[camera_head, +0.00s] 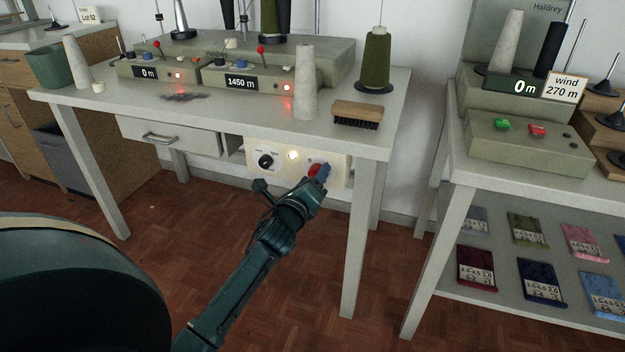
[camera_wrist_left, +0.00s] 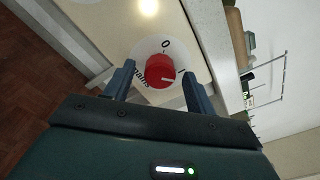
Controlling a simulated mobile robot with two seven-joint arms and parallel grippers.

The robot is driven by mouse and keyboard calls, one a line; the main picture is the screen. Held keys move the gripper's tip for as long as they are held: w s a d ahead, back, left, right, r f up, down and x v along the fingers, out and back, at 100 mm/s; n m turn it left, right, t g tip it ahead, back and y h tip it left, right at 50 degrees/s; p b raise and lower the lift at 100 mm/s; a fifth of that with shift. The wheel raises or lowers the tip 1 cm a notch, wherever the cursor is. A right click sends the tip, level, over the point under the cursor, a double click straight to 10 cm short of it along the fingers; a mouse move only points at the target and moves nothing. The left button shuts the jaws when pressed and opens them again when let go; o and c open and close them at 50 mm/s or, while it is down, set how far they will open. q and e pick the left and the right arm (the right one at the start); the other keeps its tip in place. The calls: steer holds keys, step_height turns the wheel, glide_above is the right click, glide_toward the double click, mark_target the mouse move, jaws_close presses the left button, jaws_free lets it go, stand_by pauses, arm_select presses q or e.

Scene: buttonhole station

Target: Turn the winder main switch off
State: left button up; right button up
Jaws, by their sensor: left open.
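The main switch is a red knob (camera_head: 313,169) on a cream panel (camera_head: 339,163) under the left table's top. In the left wrist view the red knob (camera_wrist_left: 159,70) sits on a white dial marked 0, I and "mains". Its white pointer line points to the I side, not at 0. My left gripper (camera_head: 318,175) is at the panel, partly covering the knob. In the wrist view its open fingers (camera_wrist_left: 158,88) stand on either side of the knob, with gaps visible. My right gripper is not in view.
The panel also carries a black selector knob (camera_head: 265,161) and a lit lamp (camera_head: 293,155). A drawer (camera_head: 170,138) is to its left. The winder (camera_head: 245,82) with lit red lamps, cones and a brush (camera_head: 357,114) stand on the tabletop above. A table leg (camera_head: 357,240) is close right.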

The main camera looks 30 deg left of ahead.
arm_select(q)
steer(key=shift+c, duration=0.6)
steer(key=c, duration=0.9)
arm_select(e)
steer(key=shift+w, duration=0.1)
arm_select(q)
steer(key=shift+n, duration=0.3)
steer(key=n+p, duration=0.7)
steer(key=n, duration=1)
steer(key=shift+n+p, duration=0.3)
steer(key=shift+p, duration=0.1)
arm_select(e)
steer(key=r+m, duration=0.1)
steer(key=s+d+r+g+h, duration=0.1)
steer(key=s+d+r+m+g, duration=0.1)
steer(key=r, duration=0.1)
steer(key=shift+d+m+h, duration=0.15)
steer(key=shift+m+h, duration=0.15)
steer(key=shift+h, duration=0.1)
arm_select(q)
steer(key=shift+f+y, duration=0.1)
steer(key=shift+y, duration=0.2)
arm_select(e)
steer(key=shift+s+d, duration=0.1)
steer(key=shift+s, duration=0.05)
